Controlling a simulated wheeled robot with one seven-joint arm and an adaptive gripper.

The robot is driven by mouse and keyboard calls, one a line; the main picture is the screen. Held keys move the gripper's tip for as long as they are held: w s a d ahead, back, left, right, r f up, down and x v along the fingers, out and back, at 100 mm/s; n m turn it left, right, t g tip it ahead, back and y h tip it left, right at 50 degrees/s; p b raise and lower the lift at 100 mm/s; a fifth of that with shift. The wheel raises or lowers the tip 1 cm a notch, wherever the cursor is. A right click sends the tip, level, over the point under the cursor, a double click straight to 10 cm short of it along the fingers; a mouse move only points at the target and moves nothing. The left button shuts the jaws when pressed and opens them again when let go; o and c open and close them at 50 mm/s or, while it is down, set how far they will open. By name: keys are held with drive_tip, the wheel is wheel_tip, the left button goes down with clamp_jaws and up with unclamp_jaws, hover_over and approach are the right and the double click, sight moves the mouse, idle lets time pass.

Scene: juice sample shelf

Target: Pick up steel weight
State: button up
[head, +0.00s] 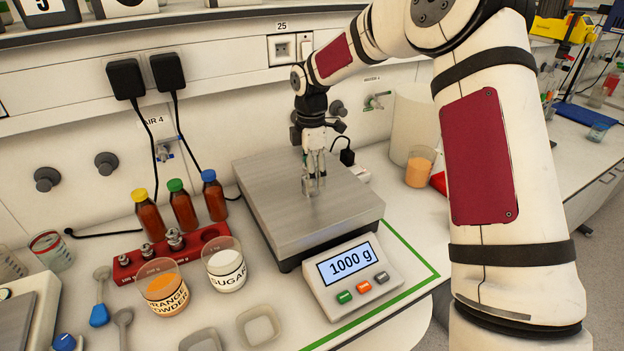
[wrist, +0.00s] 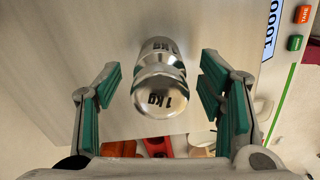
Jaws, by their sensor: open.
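The steel weight (wrist: 160,88) is a shiny knobbed cylinder marked 1 kg, lying between my gripper's fingers in the wrist view. In the head view the weight (head: 309,186) stands on the scale's steel plate (head: 270,200), partly hidden by the fingers. My gripper (head: 314,172) points down over it. In the wrist view my gripper (wrist: 163,88) is open, with green finger pads on both sides of the weight and a gap on each side. The scale display (head: 348,264) reads 1000 g.
A red weight rack (head: 126,272) with smaller weights stands left of the scale. Beakers of orange powder (head: 162,288) and sugar (head: 225,265) stand in front of it. Three brown bottles (head: 182,207) are behind. Another beaker (head: 419,167) stands right of the scale. Most of the plate is clear.

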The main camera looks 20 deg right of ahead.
drive_tip(key=shift+f, duration=1.05)
clamp_jaws()
drive_tip(key=shift+r, duration=0.1)
